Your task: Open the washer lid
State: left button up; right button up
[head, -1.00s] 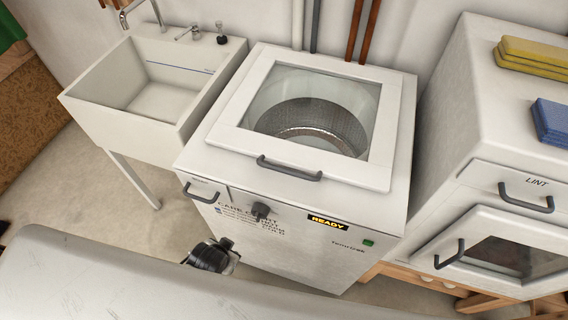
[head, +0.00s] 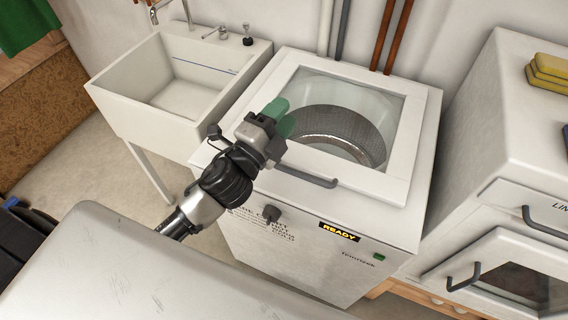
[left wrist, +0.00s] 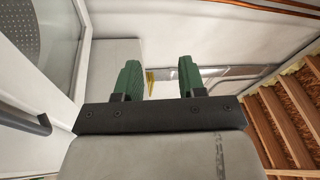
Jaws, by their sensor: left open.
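The washer (head: 316,238) has a white-framed glass lid (head: 400,139), which lies shut on top with the drum showing through it. A dark grey bar handle (head: 312,178) runs along the lid's front edge. My left gripper (head: 281,116) is open and empty, with green fingertips, above the front left part of the lid; its wrist hides the handle's left end. In the left wrist view my gripper (left wrist: 159,78) has a clear gap between its fingers. The handle (left wrist: 28,121) is at the left edge there, outside the fingers. My right gripper is not in view.
A white sink (head: 125,105) with a tap stands left of the washer. A dryer (head: 480,150) with yellow sponges (head: 550,72) on top stands to the right. Copper pipes (head: 390,40) run up the wall behind.

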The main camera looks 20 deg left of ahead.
pick_arm(q)
jog(key=s+d+r+m+g+h, duration=0.1)
jog(key=d+r+m+g+h, duration=0.45)
jog(key=m+h, duration=0.75)
jog(key=m+g+y, duration=1.2)
jog(key=m+y, duration=0.2)
jog(key=m, duration=0.9)
send_near(285, 168)
jog(key=shift+g, duration=0.25)
jog(key=p+x, duration=0.2)
jog(key=x, duration=0.5)
jog(key=shift+w+d+f, duration=0.1)
jog(key=shift+w, duration=0.1)
jog(key=shift+w+d+f, duration=0.1)
jog(key=shift+d+f, duration=0.1)
jog(key=shift+f, duration=0.4)
grip_shut()
